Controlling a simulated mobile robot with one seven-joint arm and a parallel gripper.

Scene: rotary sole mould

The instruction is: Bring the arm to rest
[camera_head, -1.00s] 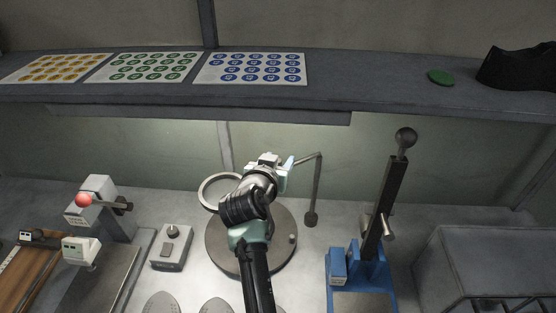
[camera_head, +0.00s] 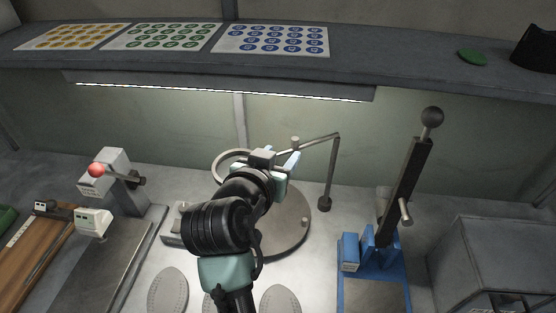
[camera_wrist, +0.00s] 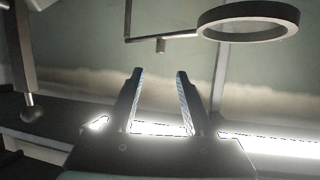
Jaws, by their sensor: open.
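My gripper (camera_wrist: 159,75) is open and empty in the wrist view, its two dark fingers apart with only the back wall between them. In the head view my arm reaches up over the round turntable (camera_head: 290,228), and my gripper (camera_head: 288,163) is in front of the ring on a bent stand (camera_head: 328,180). My arm hides much of the turntable. The pale ring also shows in the wrist view (camera_wrist: 248,37), to the right of and beyond the fingers.
A blue lever press (camera_head: 400,190) stands right of the turntable, with a grey bin (camera_head: 490,255) beyond it. A device with a red ball (camera_head: 97,170) stands at left. Grey soles (camera_head: 167,290) lie in front. A shelf (camera_head: 390,70) with sticker sheets (camera_head: 270,40) spans above.

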